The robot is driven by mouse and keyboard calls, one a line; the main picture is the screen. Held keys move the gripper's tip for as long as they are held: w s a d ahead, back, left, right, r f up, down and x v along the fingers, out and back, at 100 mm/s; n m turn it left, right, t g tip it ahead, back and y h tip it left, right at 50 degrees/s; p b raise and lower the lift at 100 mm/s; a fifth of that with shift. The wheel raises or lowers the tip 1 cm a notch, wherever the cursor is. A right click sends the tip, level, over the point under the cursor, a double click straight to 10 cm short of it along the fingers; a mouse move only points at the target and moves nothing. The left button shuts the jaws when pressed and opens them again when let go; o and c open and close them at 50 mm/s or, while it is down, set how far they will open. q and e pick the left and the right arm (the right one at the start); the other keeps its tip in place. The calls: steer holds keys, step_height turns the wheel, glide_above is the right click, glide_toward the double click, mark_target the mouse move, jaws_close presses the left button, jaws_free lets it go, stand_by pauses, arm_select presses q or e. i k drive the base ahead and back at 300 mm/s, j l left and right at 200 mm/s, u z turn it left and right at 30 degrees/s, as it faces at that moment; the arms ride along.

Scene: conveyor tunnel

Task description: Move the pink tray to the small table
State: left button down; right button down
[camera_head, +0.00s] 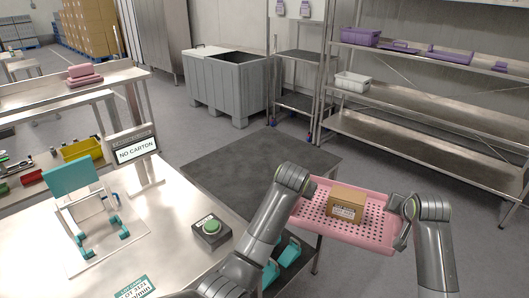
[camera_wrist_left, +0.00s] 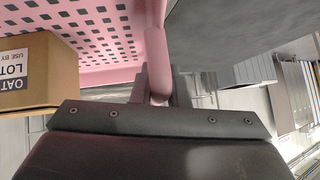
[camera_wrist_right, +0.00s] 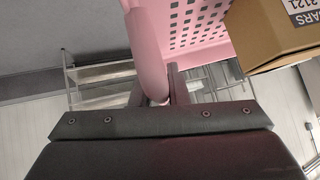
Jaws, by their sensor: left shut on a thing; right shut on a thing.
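The pink tray (camera_head: 370,226) is perforated and hangs in the air between my two grippers, slightly tilted in the head view. A brown carton (camera_head: 346,203) with a white label stands on it. My left gripper (camera_head: 309,193) is shut on the tray's left rim, which also shows in the left wrist view (camera_wrist_left: 156,50). My right gripper (camera_head: 404,222) is shut on its right rim, seen in the right wrist view (camera_wrist_right: 148,50). A low table with a dark top (camera_head: 240,165) stands behind and left of the tray; the tray overlaps its right corner in the head view.
A steel workbench (camera_head: 175,215) at the left bears a green button box (camera_head: 211,230), a teal-topped stand (camera_head: 75,180) and a "NO CARTON" sign (camera_head: 137,150). A grey bin (camera_head: 230,85) and steel shelves (camera_head: 420,110) stand behind. The dark tabletop is clear.

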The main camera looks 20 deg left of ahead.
mark_target(257, 170)
steer(key=i+u, duration=0.1)
steer(key=i, duration=0.85)
steer(key=u, duration=0.75)
steer(key=i, duration=0.05)
